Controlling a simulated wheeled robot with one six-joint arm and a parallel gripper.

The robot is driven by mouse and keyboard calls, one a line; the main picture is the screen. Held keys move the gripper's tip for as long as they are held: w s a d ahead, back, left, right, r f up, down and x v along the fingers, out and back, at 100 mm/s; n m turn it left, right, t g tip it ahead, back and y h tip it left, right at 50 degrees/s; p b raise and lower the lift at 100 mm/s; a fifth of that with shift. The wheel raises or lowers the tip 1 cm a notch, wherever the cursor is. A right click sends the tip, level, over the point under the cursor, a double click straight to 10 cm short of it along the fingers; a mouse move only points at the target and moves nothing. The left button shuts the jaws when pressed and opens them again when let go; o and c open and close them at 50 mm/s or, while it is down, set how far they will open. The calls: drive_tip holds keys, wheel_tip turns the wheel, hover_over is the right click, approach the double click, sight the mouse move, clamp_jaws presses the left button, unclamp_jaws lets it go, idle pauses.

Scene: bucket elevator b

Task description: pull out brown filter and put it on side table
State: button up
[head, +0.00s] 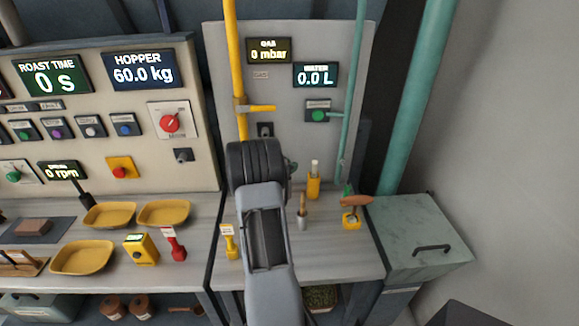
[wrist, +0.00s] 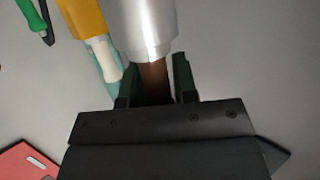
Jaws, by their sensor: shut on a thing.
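In the wrist view my gripper (wrist: 154,84) is shut on a narrow brown piece (wrist: 153,78), which I take for the brown filter. The piece meets a shiny silver cylinder (wrist: 146,30); I cannot tell whether it sits inside it. In the head view my own arm hides the gripper's jaws and what they hold. A grey-green surface with a black handle (head: 425,235) stands right of the counter; I cannot tell for sure that it is the side table. Its top looks bare except for the handle.
On the grey counter (head: 335,258) are a small silver cup (head: 303,223) with a brown handle, a yellow holder (head: 314,187) and a yellow block (head: 351,221) with a brown-handled tool. Yellow (head: 237,60) and teal (head: 352,90) pipes run up the panel behind.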

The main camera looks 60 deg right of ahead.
clamp_jaws()
drive_tip(key=shift+r+b, duration=0.6)
drive_tip(key=shift+b, duration=0.05)
drive_tip(key=shift+r, duration=0.15)
idle(0.3)
drive_tip(key=shift+r+b, duration=0.35)
drive_tip(key=shift+r, duration=5.5)
drive_tip(key=shift+r, duration=0.1)
drive_tip(key=shift+r, duration=1.95)
